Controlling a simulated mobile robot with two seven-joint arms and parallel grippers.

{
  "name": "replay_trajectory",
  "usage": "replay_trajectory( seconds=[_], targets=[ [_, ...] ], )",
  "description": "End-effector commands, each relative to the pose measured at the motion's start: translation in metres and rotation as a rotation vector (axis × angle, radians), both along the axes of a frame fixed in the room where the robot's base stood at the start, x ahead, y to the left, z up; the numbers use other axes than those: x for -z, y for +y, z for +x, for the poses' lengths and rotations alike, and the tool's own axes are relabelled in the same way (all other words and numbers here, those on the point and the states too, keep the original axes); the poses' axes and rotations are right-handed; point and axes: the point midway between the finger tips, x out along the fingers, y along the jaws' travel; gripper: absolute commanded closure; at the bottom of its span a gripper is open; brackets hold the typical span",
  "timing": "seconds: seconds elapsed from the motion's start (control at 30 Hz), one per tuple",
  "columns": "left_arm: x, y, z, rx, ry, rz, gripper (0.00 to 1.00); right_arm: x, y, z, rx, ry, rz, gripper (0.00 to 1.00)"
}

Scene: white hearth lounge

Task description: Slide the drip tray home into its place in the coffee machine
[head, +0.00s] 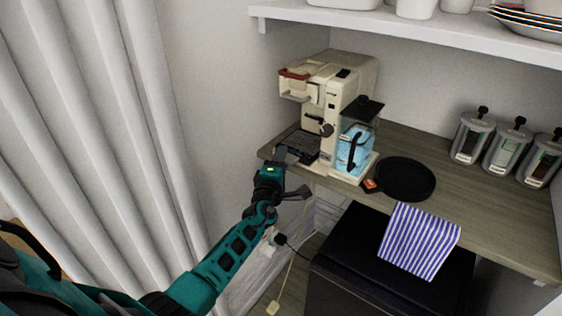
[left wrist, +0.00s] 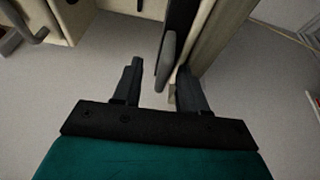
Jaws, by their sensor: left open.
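The cream coffee machine (head: 345,88) stands on the counter at the back corner. The black drip tray (head: 301,145) lies low at its front left, below the spout; I cannot tell how far in it sits. My left gripper (head: 294,174) is open at the counter's front edge, just in front of the tray. In the left wrist view, a grey rounded lip (left wrist: 168,60) on a dark edge, seemingly the tray's front, stands between the open fingers (left wrist: 160,88), close to the right finger. Contact is unclear. My right gripper is out of view.
The blue water tank (head: 354,148) is at the machine's right side. A black pan (head: 405,179) lies right of it, and several canisters (head: 472,136) stand further right. A striped cloth (head: 420,240) hangs over the counter's front edge. A white curtain (head: 95,130) is left.

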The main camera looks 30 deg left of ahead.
Motion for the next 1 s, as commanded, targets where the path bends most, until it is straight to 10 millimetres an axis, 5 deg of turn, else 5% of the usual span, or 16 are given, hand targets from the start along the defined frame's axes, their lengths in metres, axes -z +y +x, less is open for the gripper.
replay_trajectory(
  seconds=[0.27, 0.7, 1.0],
  targets=[
    [0.006, -0.005, -0.013, 0.003, 0.013, -0.003, 0.54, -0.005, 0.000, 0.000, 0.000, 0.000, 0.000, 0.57],
    [0.006, -0.028, -0.094, 0.000, 0.004, -0.001, 0.54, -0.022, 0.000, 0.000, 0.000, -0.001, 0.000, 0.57],
    [0.006, -0.037, -0.123, 0.000, 0.000, 0.000, 0.54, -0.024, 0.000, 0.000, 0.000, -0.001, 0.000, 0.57]
  ],
)
